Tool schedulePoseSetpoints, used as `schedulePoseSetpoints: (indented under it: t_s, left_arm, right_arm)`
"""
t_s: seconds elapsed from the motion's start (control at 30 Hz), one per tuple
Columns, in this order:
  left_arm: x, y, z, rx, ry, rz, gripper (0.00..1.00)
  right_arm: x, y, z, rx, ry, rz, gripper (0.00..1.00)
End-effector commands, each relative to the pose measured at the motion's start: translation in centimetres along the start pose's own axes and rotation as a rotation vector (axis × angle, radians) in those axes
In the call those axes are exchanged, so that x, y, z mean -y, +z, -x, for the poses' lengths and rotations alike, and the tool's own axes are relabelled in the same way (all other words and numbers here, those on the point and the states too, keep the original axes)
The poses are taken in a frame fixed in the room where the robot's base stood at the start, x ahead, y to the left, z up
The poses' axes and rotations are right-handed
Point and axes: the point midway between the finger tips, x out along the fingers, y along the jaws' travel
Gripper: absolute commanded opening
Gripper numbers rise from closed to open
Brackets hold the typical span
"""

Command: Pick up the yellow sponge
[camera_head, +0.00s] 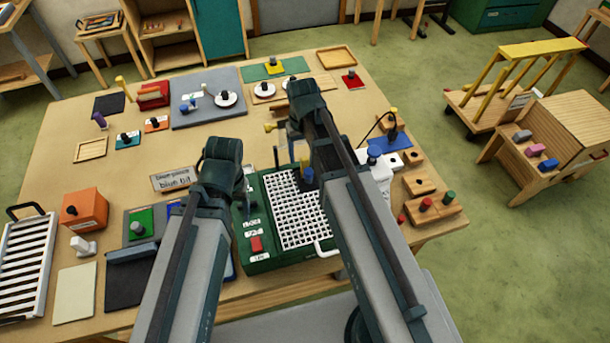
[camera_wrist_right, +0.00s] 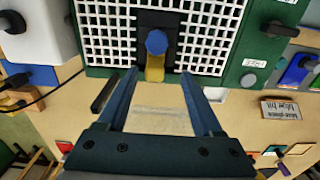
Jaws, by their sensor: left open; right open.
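The yellow sponge (camera_wrist_right: 154,73) is a small yellow piece beside a round blue knob (camera_wrist_right: 157,42) at the edge of a white grid. In the head view the sponge (camera_head: 302,151) is partly hidden by my right arm. My right gripper (camera_wrist_right: 159,76) is open, its two dark blue fingers apart with the sponge between their tips in the picture; contact cannot be told. In the head view my right gripper (camera_head: 290,158) is over the grid's far edge. My left gripper (camera_head: 224,160) is at the left of the green machine; its fingers are mostly hidden and nothing shows in it.
The green machine (camera_head: 262,262) with the white grid (camera_head: 298,212) stands on the wooden table (camera_head: 60,150). A labelled sign (camera_head: 175,179) stands left of my left gripper. Wooden blocks (camera_head: 419,187) are at the right. An orange box (camera_head: 85,208) is at the left.

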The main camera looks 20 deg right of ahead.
Motion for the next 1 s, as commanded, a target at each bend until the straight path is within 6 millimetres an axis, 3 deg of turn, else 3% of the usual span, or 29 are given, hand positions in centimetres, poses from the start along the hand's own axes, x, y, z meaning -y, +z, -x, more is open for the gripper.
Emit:
schedulePoseSetpoints:
  t_s: [0.37, 0.73, 1.0]
  left_arm:
    - [-0.1, -0.1, -1.3, 0.000, 0.000, -0.001, 0.62]
    - [-0.5, -0.3, -5.5, 0.000, -0.002, -0.010, 0.62]
    - [-0.5, -0.3, -5.6, 0.000, -0.002, -0.012, 0.62]
  right_arm:
    - [-0.2, 0.0, -1.3, 0.000, 0.000, 0.000, 0.68]
    - [-0.7, -0.1, -5.6, 0.000, 0.000, 0.000, 0.68]
    - [-0.7, -0.1, -5.6, 0.000, 0.000, 0.000, 0.68]
